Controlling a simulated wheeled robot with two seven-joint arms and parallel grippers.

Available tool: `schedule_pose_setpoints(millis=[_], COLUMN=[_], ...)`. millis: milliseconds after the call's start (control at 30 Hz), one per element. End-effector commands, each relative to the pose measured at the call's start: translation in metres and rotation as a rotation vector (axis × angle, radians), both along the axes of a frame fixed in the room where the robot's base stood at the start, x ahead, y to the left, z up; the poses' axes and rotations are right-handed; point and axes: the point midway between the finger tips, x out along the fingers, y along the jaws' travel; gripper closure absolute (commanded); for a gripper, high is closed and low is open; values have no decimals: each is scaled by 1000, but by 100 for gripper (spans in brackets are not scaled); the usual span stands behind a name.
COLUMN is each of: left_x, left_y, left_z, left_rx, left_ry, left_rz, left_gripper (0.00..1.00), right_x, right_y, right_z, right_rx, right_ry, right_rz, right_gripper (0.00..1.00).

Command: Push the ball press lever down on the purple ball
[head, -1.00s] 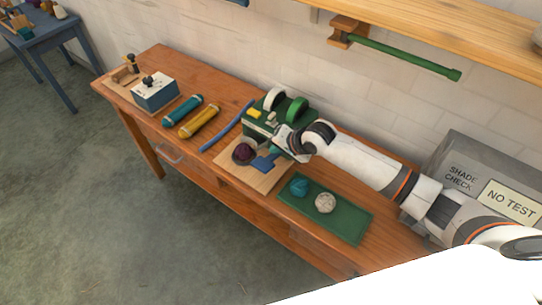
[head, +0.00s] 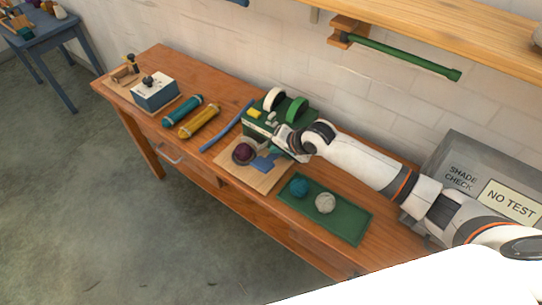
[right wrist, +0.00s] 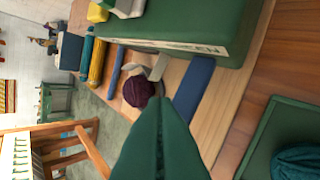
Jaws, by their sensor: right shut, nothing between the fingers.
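The purple ball (head: 243,153) sits in the press on a pale wooden board (head: 277,181), and it also shows in the right wrist view (right wrist: 138,92). A flat blue piece (head: 264,163), perhaps the press lever, lies beside the ball, and it also shows in the right wrist view (right wrist: 194,88). A pale grey part (right wrist: 156,68) stands behind the ball. My right gripper (head: 279,149) is shut and empty, close above the press; its green fingers (right wrist: 161,103) hide part of it. I cannot tell whether they touch the blue piece. My left gripper is out of view.
A green machine (head: 262,126) stands behind the press. A green mat (head: 345,222) with a teal ball (head: 299,187) and a cream ball (head: 325,203) lies to the right. Teal and yellow rolls (head: 199,121) and a blue strip (head: 228,127) lie to the left.

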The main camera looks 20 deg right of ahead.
Motion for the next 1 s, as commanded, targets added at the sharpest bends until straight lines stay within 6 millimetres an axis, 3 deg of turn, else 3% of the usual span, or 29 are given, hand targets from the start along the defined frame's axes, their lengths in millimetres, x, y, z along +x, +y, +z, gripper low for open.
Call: schedule_pose_setpoints(millis=[1000], left_x=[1], left_y=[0], left_z=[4], left_rx=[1], left_ry=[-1], left_rz=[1], left_gripper=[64], right_x=[-2], right_y=[3], right_z=[-10], right_rx=[0], right_ry=[0], right_rz=[0], right_gripper=[100])
